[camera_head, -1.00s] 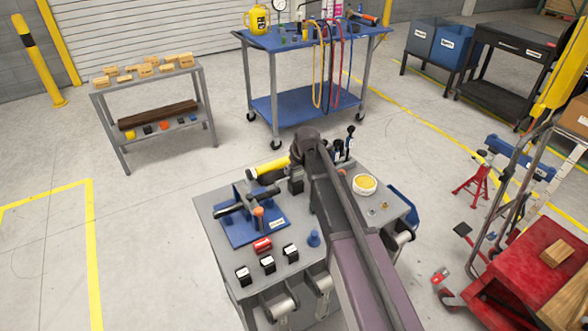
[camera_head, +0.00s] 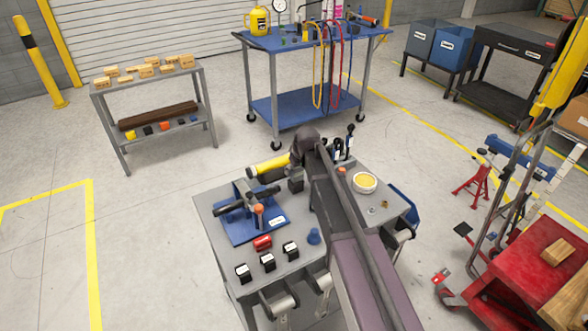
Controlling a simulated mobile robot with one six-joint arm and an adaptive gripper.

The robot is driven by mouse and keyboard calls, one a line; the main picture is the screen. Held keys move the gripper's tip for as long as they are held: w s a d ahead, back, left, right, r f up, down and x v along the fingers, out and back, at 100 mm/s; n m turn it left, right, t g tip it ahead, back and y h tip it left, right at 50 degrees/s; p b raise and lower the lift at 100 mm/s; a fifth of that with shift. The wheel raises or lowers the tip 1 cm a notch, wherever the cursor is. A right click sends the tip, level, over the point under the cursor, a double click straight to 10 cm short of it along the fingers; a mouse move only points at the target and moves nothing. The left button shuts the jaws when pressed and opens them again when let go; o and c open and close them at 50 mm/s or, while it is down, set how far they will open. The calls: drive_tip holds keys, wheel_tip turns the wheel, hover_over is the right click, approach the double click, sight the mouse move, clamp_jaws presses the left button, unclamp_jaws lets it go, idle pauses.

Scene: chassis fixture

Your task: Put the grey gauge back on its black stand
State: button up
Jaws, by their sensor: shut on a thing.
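My arm crosses the workbench (camera_head: 208,203) from the lower right and hides part of its top. My gripper is not visible, and neither is anything it may hold; my arm blocks the view there. I cannot pick out the grey gauge with certainty. Several small black blocks with white labels stand along the front of the bench, one of them at the left corner (camera_head: 243,274); I cannot tell if one is the gauge's black stand. A dark grey block (camera_head: 296,184) shows beside my arm, its nature unclear.
A yellow-filled round dish (camera_head: 365,182) stands right of my arm. A blue cart (camera_head: 290,103) stands behind, across clear floor.

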drive_tip(key=shift+f, duration=0.15)
drive_tip(key=o, duration=1.3)
drive_tip(key=shift+o, duration=0.2)
drive_tip(key=shift+d+r+p, duration=0.2)
drive_tip(key=shift+r+p, duration=0.55)
drive_tip(key=shift+p, duration=0.3)
drive_tip(key=shift+p+v, duration=2.35)
drive_tip(key=shift+v, duration=0.2)
